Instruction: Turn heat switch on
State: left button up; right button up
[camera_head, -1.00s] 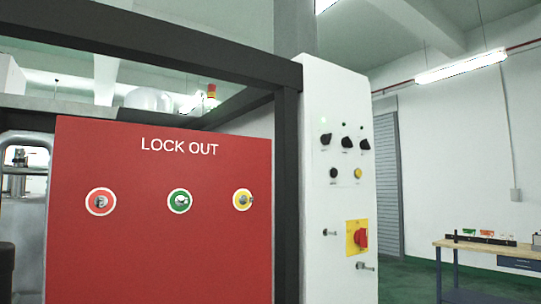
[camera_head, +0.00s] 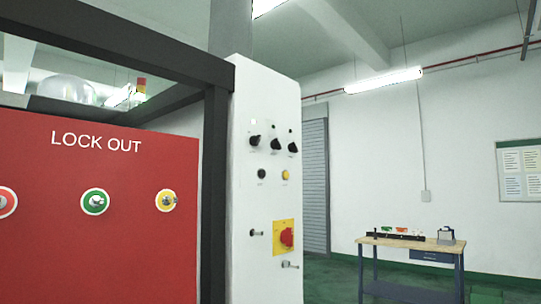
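A white control panel (camera_head: 262,200) stands upright right of the dark frame. Near its top are three black rotary knobs: a left knob (camera_head: 255,140), a middle knob (camera_head: 277,144) and a right knob (camera_head: 293,147). Below them are a black button (camera_head: 262,174) and a yellow button (camera_head: 285,175). A red rotary switch (camera_head: 287,238) sits on a yellow plate lower down. The labels are too small to read, so I cannot tell which one is the heat switch. Neither of my grippers is in view.
A red LOCK OUT board (camera_head: 95,245) with red, green and yellow ringed key locks fills the left. A dark frame post (camera_head: 214,190) stands between board and panel. A workbench (camera_head: 410,245) stands at the right rear. Green floor (camera_head: 330,280) shows between panel and bench.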

aim_at(292, 147)
jog(key=i+l+u, duration=0.15)
jog(key=i+l, duration=0.15)
jog(key=i+l+u, duration=0.35)
jog(key=i+l, duration=0.2)
jog(key=l, duration=0.3)
